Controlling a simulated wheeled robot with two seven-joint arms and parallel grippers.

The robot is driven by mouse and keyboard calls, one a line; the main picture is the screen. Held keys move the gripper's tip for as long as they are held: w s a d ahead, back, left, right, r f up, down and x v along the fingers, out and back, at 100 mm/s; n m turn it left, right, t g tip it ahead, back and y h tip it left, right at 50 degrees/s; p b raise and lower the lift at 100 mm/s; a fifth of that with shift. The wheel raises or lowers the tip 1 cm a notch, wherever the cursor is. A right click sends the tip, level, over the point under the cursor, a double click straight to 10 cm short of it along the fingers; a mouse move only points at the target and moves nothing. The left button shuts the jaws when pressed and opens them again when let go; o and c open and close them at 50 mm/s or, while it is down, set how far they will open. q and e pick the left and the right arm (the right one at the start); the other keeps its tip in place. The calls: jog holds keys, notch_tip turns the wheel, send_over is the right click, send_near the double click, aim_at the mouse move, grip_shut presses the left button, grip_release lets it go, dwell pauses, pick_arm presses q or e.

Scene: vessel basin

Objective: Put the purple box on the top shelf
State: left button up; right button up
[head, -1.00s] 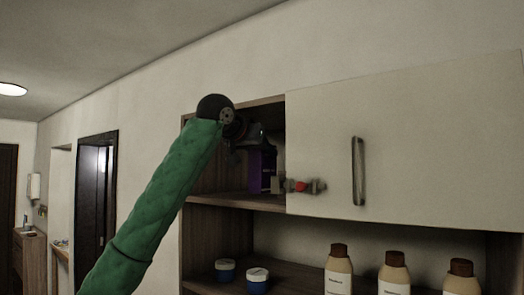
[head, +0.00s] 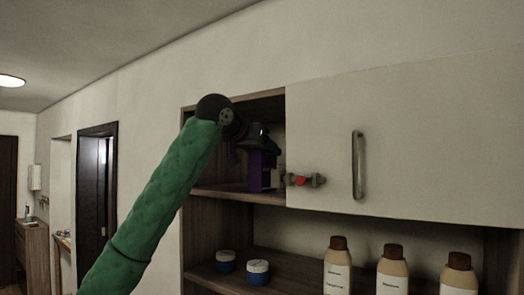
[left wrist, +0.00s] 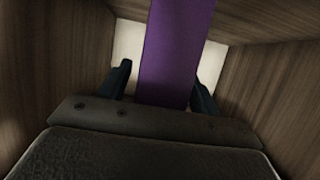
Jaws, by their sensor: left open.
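The purple box (head: 259,172) stands upright on the top shelf (head: 226,194) of the wall cabinet, in the open bay left of the white door. My left gripper (head: 261,143) reaches into this bay at the upper part of the box. In the left wrist view the purple box (left wrist: 176,55) lies between the two dark fingers (left wrist: 163,86), with a gap beside the left finger. The left gripper is open around the box. My right gripper is in neither view.
The white door (head: 420,140) with a metal handle (head: 358,165) covers the right of the upper cabinet. A small clamp-like item with a red part (head: 302,180) shows at its lower left edge. The lower shelf (head: 285,283) holds two blue jars (head: 257,272) and several bottles (head: 391,275).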

pick_arm(q)
jog(key=b+v, duration=0.7)
jog(key=v, duration=0.5)
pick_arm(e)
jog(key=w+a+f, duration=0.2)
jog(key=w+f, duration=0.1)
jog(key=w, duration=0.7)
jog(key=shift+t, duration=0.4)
